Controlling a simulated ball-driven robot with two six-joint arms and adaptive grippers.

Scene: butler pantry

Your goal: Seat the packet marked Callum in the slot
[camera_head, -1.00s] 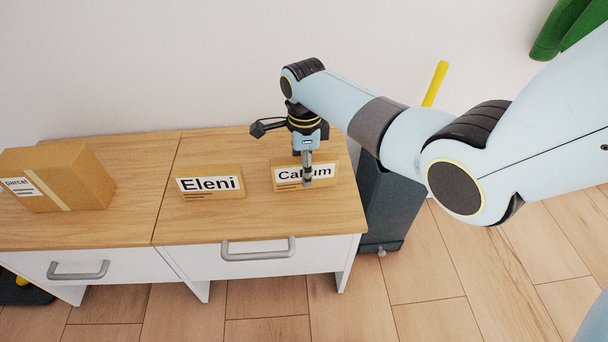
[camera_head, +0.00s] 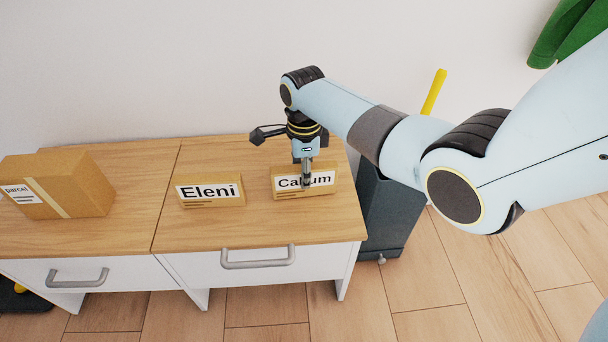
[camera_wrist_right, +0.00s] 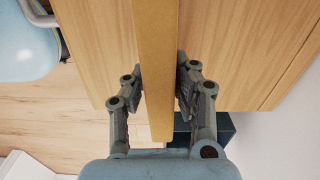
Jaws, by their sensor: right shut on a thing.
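The packet marked Callum (camera_head: 284,188) is a thin tan box with a white label, on the right part of the wooden cabinet top. It appears to stand upright. My right gripper (camera_head: 306,176) comes down over it, shut on it, with one finger covering the middle of the name. In the right wrist view the packet (camera_wrist_right: 157,45) shows as a long tan strip edge-on between the two fingers of the right gripper (camera_wrist_right: 160,88). The slot cannot be made out in either view. My left gripper is out of view.
A packet marked Eleni (camera_head: 211,190) stands to the left, with a clear gap. A parcel box (camera_head: 75,183) is on the far left. The cabinet top (camera_head: 235,225) is bare in front. A dark bin (camera_head: 385,215) stands right of the cabinet; the wall is behind.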

